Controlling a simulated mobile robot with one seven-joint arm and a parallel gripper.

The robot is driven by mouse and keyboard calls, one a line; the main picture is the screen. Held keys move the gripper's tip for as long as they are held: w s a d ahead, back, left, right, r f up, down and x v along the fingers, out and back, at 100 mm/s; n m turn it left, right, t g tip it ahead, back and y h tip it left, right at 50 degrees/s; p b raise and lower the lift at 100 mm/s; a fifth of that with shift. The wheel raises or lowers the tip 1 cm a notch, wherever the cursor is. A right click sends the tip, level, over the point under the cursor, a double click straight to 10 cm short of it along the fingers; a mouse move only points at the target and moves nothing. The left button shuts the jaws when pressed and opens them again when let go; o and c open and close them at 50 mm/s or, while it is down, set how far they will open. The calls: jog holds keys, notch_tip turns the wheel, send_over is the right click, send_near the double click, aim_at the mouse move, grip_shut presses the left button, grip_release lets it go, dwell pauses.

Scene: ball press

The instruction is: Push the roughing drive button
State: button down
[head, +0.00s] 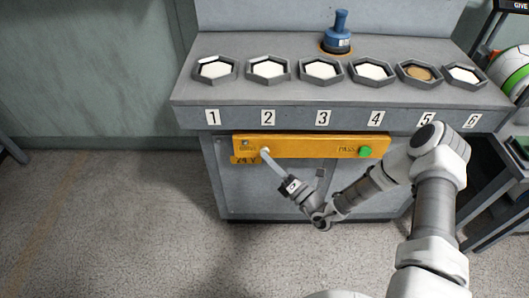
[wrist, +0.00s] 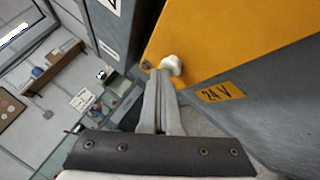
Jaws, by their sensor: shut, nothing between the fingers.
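The yellow panel (head: 310,147) is on the front of the grey bench. A white round button (wrist: 173,65) sticks out of it near its left end, above the "24 V" label. A small label beside it in the head view is too small to read. A green button (head: 365,152) marked "PASS" is at the panel's right end. My gripper (head: 268,154) is shut and empty, its fingers pointing at the panel's left end. In the wrist view its fingertips (wrist: 160,73) overlap the white button's left edge; I cannot tell whether they touch it.
Several numbered hexagonal trays (head: 321,71) line the bench top, with a blue-handled tool (head: 339,32) behind them. A dark stand (head: 495,180) is at the right. The floor (head: 110,220) left of the bench is clear.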

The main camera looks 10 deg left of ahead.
jog(key=s+p, duration=0.1)
jog(key=s, duration=0.2)
jog(key=s+d, duration=0.1)
jog(key=s, duration=0.1)
jog(key=shift+s+d+p, duration=0.2)
jog(key=shift+s+p, duration=0.2)
jog(key=s+d+r+n+g+h, duration=0.2)
jog(key=s+r+n+g, duration=0.3)
jog(key=r+n+g, duration=0.5)
jog(key=s+d+r+n+g+h, duration=0.2)
jog(key=s+r+n+g, duration=0.35)
jog(key=n, duration=0.75)
jog(key=s+d+r+n+t+h, duration=0.3)
jog(key=d+r+n+t+h, duration=0.25)
jog(key=d+r+h, duration=0.35)
jog(key=s+d+r+n+t+h, duration=0.35)
jog(key=d+r+n, duration=0.35)
jog(key=d, duration=0.4)
notch_tip(320, 180, up, 18)
jog(key=d+t+p, duration=0.1)
jog(key=p, duration=1.6)
jog(key=shift+f+h, duration=0.15)
jog(key=shift+h, duration=0.3)
